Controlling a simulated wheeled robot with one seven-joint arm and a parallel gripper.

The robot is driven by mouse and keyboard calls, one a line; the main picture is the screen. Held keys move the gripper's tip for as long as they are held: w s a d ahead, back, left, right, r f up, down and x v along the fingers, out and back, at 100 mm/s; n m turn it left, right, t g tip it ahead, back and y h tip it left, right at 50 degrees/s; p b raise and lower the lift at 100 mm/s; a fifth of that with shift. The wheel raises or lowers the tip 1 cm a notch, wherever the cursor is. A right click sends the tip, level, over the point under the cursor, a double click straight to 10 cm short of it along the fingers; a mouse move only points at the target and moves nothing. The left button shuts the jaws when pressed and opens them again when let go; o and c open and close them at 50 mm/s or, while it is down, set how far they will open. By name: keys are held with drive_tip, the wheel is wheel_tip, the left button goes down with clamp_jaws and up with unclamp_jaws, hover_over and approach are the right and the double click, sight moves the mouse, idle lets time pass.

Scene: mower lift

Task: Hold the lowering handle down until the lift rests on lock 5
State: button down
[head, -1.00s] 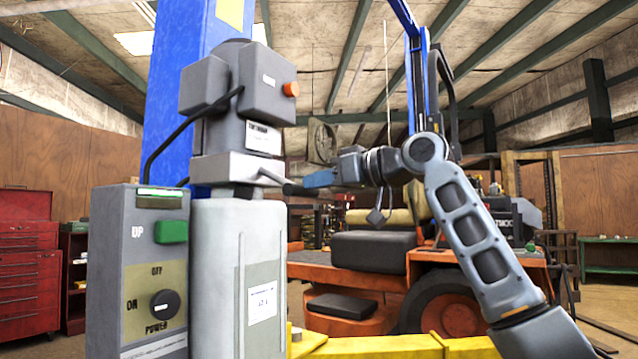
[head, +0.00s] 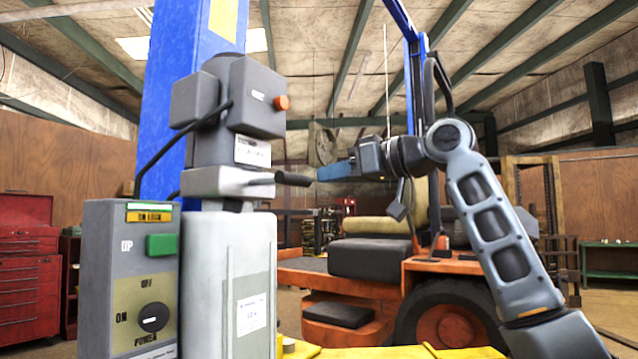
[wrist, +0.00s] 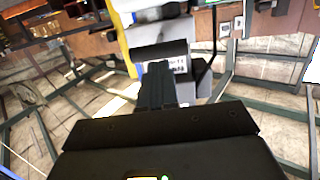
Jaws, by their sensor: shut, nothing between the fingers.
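The lowering handle (head: 293,179) is a dark grip on a rod, sticking out to the right from the grey block of the power unit (head: 230,245). It stands about level. My gripper (head: 322,175) is shut and empty, its blue-grey fingers by the handle's free end; I cannot tell whether they touch. In the wrist view, the shut fingers (wrist: 157,85) point at the dark handle grip (wrist: 160,50). The control box (head: 130,280) has a lit yellow strip (head: 149,216) that seems to read "IN LOCK" or "ON LOCK". The orange mower (head: 370,270) is at the lift's yellow deck (head: 400,352).
The blue lift post (head: 170,110) rises behind the power unit. A red tool cabinet (head: 25,270) stands at the far left and a green bench (head: 608,260) at the far right. My arm crosses in front of the mower's right side.

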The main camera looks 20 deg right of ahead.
drive_tip(key=v, duration=0.6)
drive_tip(key=shift+r+b, duration=0.25)
drive_tip(key=shift+b, duration=0.1)
idle(0.3)
